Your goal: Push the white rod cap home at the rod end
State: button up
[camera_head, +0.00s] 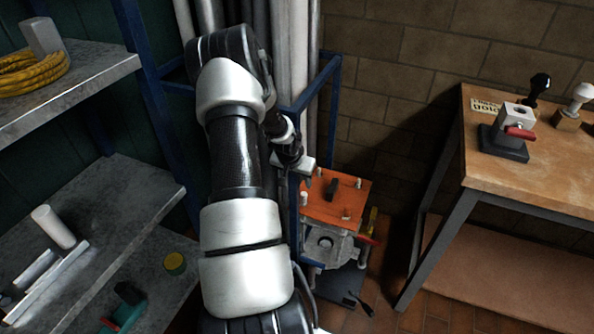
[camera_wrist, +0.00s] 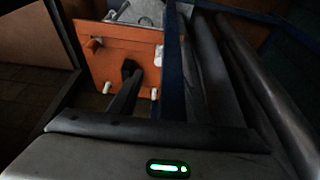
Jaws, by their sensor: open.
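An orange plate (camera_head: 345,200) sits on a grey fixture beside the blue frame, with small white caps at its corners. One white cap (camera_head: 358,183) stands at its right back corner and another white cap (camera_head: 304,198) at its left edge. My gripper (camera_head: 306,172) is open, above the plate's left back corner. The wrist view shows the orange plate (camera_wrist: 118,58) ahead, with a white cap (camera_wrist: 107,87) and a white cap (camera_wrist: 154,93) along its near edge. A brownish peg (camera_wrist: 94,44) stands at another corner. I cannot tell whether any cap is fully seated.
A black upright part (camera_head: 332,188) rises from the plate's middle. A blue post (camera_head: 333,95) and grey pipes (camera_head: 300,60) stand close to my arm. A wooden bench (camera_head: 540,160) is at right, shelves (camera_head: 120,190) at left. Brick floor lies between.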

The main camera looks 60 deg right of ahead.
jog(key=v, duration=0.4)
jog(key=shift+a+r+p, duration=0.1)
jog(key=shift+r+p, duration=0.05)
jog(key=shift+p, duration=0.2)
jog(key=shift+r, duration=0.1)
